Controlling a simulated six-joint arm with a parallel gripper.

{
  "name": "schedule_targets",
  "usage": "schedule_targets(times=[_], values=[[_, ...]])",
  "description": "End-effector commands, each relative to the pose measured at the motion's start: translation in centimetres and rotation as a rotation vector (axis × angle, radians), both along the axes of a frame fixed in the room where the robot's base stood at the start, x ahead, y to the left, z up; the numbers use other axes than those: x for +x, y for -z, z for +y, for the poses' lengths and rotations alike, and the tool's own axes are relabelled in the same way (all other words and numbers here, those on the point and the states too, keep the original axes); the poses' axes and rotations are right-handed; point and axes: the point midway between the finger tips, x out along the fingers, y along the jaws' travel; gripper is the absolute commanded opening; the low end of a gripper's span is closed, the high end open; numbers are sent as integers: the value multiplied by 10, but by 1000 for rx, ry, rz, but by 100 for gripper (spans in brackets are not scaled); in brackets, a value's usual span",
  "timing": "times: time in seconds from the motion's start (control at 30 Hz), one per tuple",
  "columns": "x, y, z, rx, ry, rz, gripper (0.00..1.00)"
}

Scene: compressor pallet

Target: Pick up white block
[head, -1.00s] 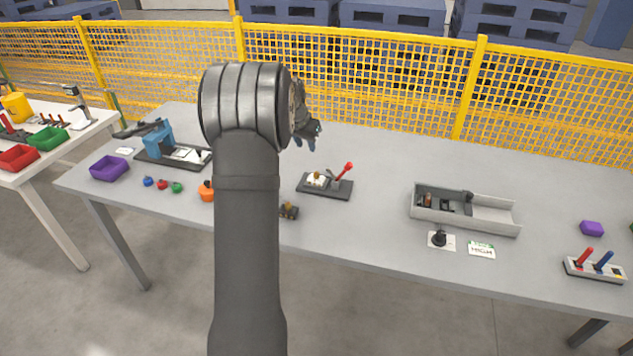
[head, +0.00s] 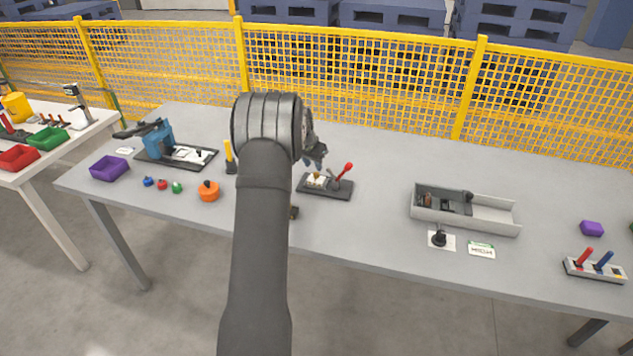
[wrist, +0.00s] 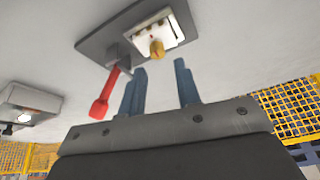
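The white block (head: 316,180) sits on a dark base plate (head: 340,191) that also carries a red-handled lever (head: 346,170). In the wrist view the white block (wrist: 160,30) shows a yellow-orange knob and small dark holes on it. My gripper (head: 316,160) is just behind and above the block in the head view. In the wrist view its two blue-grey fingers (wrist: 160,82) stand apart with nothing between them, pointing toward the block and not touching it.
A grey open tray (head: 490,217) stands to the right. A blue press-like device (head: 158,140) and an orange round container (head: 208,191) are to the left. The red lever handle (wrist: 100,107) is close beside my fingers. A yellow mesh fence (head: 380,80) runs behind the table.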

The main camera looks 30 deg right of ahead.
Motion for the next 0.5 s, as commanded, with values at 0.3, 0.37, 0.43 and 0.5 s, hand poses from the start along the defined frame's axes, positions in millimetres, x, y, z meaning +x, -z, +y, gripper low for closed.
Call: schedule_targets(times=[0.3, 0.37, 0.43, 0.5], values=[[5, 39, -14, 1, 0, 2, 30], [7, 45, -16, 1, 0, 2, 30], [7, 47, -17, 1, 0, 1, 30], [8, 47, -17, 0, 0, 0, 30]])
